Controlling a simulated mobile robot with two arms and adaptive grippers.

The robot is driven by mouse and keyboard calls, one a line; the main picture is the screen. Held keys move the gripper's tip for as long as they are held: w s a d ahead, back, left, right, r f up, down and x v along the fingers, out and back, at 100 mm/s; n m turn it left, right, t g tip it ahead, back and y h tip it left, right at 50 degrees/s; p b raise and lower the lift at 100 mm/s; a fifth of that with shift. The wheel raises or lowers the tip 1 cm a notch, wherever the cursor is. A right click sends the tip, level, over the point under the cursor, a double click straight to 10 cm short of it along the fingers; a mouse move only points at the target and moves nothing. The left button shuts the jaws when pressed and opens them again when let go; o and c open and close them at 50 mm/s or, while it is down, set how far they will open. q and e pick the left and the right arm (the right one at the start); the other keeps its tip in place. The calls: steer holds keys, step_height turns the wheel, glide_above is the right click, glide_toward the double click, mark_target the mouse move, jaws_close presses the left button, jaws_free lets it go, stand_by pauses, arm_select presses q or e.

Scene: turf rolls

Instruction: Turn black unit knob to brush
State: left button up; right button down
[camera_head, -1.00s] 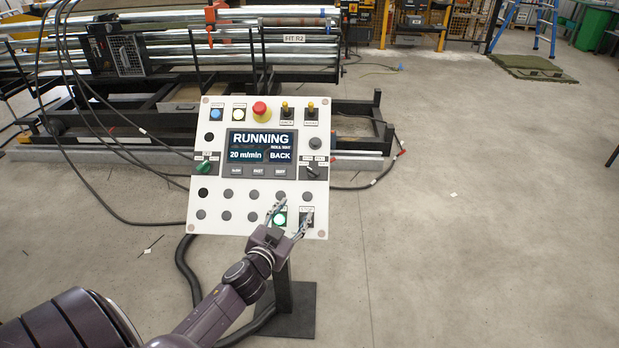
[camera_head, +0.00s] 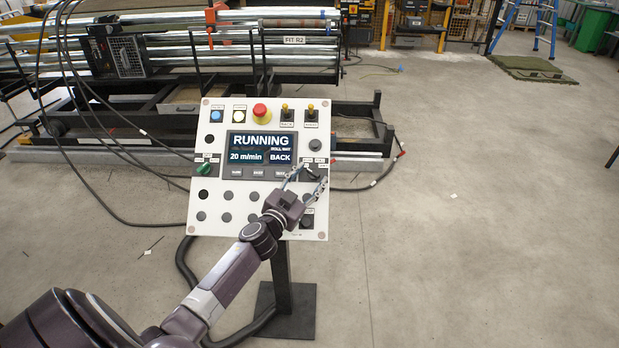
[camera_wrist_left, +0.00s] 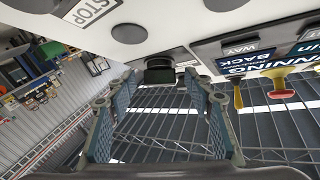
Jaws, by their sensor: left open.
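The black unit knob (camera_head: 315,173) is on the right side of the white control panel (camera_head: 193,216), partly hidden by my gripper in the head view. In the left wrist view the black knob (camera_wrist_left: 159,72) stands out from the panel face between the fingers. My left gripper (camera_head: 307,181) is open, its two fingertips just below and around the knob in the picture. I cannot tell whether they touch it. The screen (camera_head: 262,148) reads RUNNING, 20 m/min, BACK. The knob's small labels are too blurred to read. My right gripper is not in view.
A red emergency button (camera_head: 261,112), two toggle switches and a green knob (camera_head: 203,170) are also on the panel. The panel stands on a black post (camera_head: 283,285). Cables (camera_head: 110,205) run at its left. Behind it is a machine with metal rollers.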

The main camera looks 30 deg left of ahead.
arm_select(q)
steer(key=shift+c, duration=0.3)
steer(key=c, duration=1.1)
steer(key=shift+a+r+m+h+p, duration=0.15)
steer(key=shift+r+m+h+p, duration=0.1)
steer(key=shift+m+h+p, duration=0.55)
steer(key=m+h+p, duration=0.1)
steer(key=m+g+h+p, duration=0.1)
steer(key=m+p, duration=0.1)
steer(key=shift+a+r+h, duration=0.2)
steer(key=shift+a+h, duration=0.1)
steer(key=shift+h, duration=0.1)
steer(key=m+g+h+p, duration=0.1)
steer(key=m+h, duration=0.1)
steer(key=shift+w+a+m+p, duration=0.1)
steer(key=shift+m+p, duration=0.2)
steer(key=shift+m, duration=0.1)
steer(key=shift+m+g+h, duration=0.5)
steer(key=shift+m+g, duration=0.3)
steer(key=shift+m, duration=0.1)
steer(key=shift+f+m+h+p, duration=0.1)
steer(key=shift+m+h+p, duration=0.2)
steer(key=o, duration=1.2)
steer(key=shift+c, duration=0.2)
